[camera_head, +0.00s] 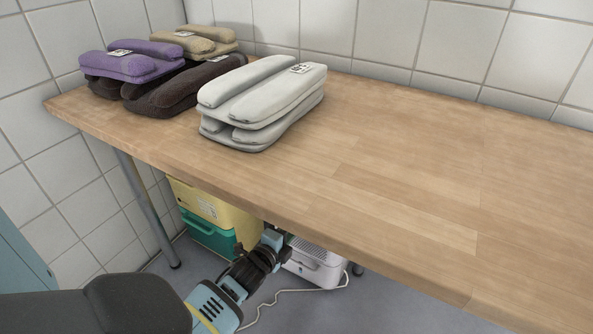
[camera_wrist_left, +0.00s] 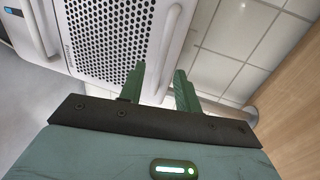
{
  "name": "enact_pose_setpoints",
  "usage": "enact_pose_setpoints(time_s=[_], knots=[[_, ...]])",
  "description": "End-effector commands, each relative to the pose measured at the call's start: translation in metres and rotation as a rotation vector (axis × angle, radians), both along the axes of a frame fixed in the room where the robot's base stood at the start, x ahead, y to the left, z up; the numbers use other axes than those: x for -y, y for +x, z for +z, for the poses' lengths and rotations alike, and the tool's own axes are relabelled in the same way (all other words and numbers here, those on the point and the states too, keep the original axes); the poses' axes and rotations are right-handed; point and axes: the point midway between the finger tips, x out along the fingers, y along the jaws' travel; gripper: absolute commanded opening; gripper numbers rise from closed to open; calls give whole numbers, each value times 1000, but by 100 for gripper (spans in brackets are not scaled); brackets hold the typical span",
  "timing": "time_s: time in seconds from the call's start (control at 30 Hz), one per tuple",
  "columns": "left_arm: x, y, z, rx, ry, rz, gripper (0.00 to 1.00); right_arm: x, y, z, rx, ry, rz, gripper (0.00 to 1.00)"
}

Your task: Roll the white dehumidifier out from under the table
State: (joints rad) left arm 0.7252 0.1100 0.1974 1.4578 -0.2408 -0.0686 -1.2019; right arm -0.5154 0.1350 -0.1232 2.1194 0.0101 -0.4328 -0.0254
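The white dehumidifier (camera_head: 318,266) stands on the floor under the wooden table (camera_head: 400,180), its upper part hidden by the tabletop. Its perforated grille (camera_wrist_left: 110,30) fills much of the left wrist view, with a raised white handle-like bar (camera_wrist_left: 171,45) along its edge. My left gripper (camera_head: 284,240) reaches in low under the table's front edge, beside the dehumidifier. In the wrist view its two green fingers (camera_wrist_left: 160,88) are apart, with the lower end of the bar between them. I cannot tell whether they touch it. My right gripper is not in view.
A yellow box (camera_head: 212,204) on a teal box (camera_head: 205,236) stands left of the dehumidifier. A white cord (camera_head: 285,292) lies on the floor. A metal table leg (camera_head: 147,208) stands at left. Folded textiles (camera_head: 262,100) lie on the table.

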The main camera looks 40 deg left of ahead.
Motion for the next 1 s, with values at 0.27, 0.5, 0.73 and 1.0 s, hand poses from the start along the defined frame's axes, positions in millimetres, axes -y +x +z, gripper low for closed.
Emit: enact_pose_setpoints(time_s=[0.27,0.5,0.73,1.0], knots=[[-7,27,-7,0,0,0,33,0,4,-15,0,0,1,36],[-8,30,-7,-1,-1,0,33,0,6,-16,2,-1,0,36],[-7,30,-6,0,-1,0,15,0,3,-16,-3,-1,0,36],[-7,30,-6,0,-1,0,0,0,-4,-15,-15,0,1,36]])
